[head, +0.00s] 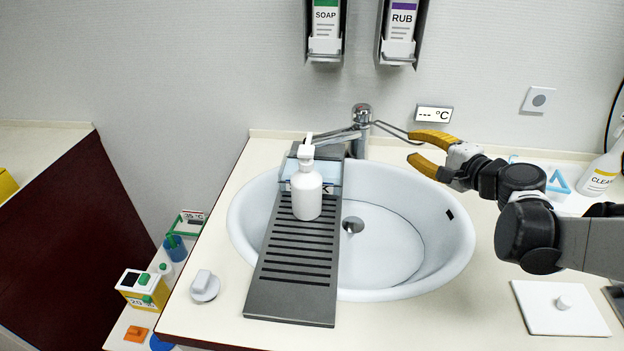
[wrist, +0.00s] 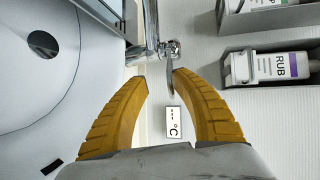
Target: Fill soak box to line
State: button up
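A translucent pale-blue box (head: 328,171), its label partly hidden but ending in "K", sits on the grey slatted rack (head: 290,262) laid across the sink. A white pump bottle (head: 307,198) stands in front of it and hides part of it. The box's line and any water level cannot be made out. The chrome tap (head: 361,116) stands behind the sink, its spout near the box. My gripper (head: 411,147) is open and empty, right of the tap. In the wrist view, the tap's lever (wrist: 169,66) lies just ahead of my open fingertips (wrist: 160,82).
The white sink (head: 455,235) has an open drain (head: 353,225). A temperature display (head: 434,114) reads dashes. Soap (head: 325,25) and rub (head: 400,28) dispensers hang above. A white stopper-like piece (head: 205,287) and square lid (head: 560,309) lie on the counter. A spray bottle (head: 600,172) stands right.

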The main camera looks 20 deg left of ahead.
jog(key=shift+r+p, duration=0.35)
jog(key=shift+r, duration=0.2)
jog(key=p+v, duration=0.1)
jog(key=v, duration=0.6)
jog(key=shift+s+d+p, duration=0.3)
jog(key=shift+p, duration=0.1)
jog(key=s+d+f+n+g+h, duration=0.1)
jog(key=s+d+f+n+h, duration=0.1)
jog(key=s+d, duration=0.3)
jog(key=s+d+f+n+g+h, duration=0.1)
jog(key=s+d+h, duration=0.4)
jog(key=s, duration=0.7)
jog(key=s+d+f+n+g+h, duration=0.1)
jog(key=s+d+n+h, duration=0.3)
jog(key=s, duration=0.4)
jog(key=shift+d+f+n, duration=0.7)
jog(key=shift+d+f, duration=0.2)
jog(key=shift+d, duration=0.2)
